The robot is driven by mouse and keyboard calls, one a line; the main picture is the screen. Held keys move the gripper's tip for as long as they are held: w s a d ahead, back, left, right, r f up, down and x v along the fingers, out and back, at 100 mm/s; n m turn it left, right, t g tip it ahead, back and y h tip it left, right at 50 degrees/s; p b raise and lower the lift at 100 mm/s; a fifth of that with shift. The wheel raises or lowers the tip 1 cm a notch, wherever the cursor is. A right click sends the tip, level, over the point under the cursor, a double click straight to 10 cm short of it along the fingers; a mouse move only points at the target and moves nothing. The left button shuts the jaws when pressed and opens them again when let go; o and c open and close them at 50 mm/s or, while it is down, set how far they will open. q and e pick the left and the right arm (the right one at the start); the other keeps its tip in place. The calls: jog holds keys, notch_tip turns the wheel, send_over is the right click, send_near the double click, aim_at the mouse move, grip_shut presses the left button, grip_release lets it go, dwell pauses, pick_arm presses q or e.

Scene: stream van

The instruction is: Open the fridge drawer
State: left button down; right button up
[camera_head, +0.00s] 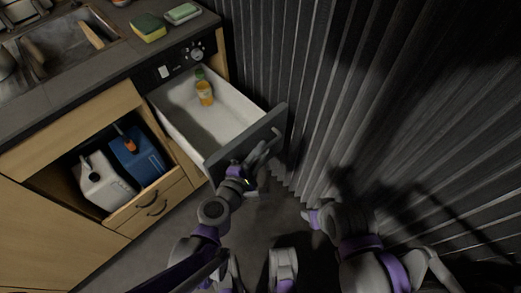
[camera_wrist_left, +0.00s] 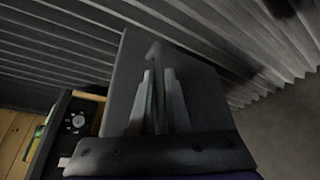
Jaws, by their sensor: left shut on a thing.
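The fridge drawer (camera_head: 176,116) is pulled out of the counter, with its white inside showing and a bottle of orange drink (camera_head: 204,91) standing near its back. Its dark grey front panel (camera_head: 277,120) faces me and also shows in the left wrist view (camera_wrist_left: 207,95). My left gripper (camera_head: 266,148) is at the outer face of this panel, shut on the drawer handle (camera_wrist_left: 155,85). In the left wrist view the two fingers lie on either side of the handle bar. My right arm is at the lower right, and its gripper is hard to make out.
The counter holds a sink (camera_head: 55,50), a yellow-green sponge (camera_head: 148,27) and a green-white block (camera_head: 183,13). An open cupboard below holds a white canister (camera_head: 103,184) and a blue canister (camera_head: 137,157). A corrugated wall (camera_head: 330,90) stands close on the right of the drawer.

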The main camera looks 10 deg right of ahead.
pick_arm(q)
jog(key=c, duration=0.9)
grip_release()
jog(key=shift+s+a, duration=0.1)
jog(key=p+v, duration=0.2)
jog(key=v, duration=0.8)
jog(key=shift+s+a+r, duration=0.15)
jog(key=shift+s, duration=0.1)
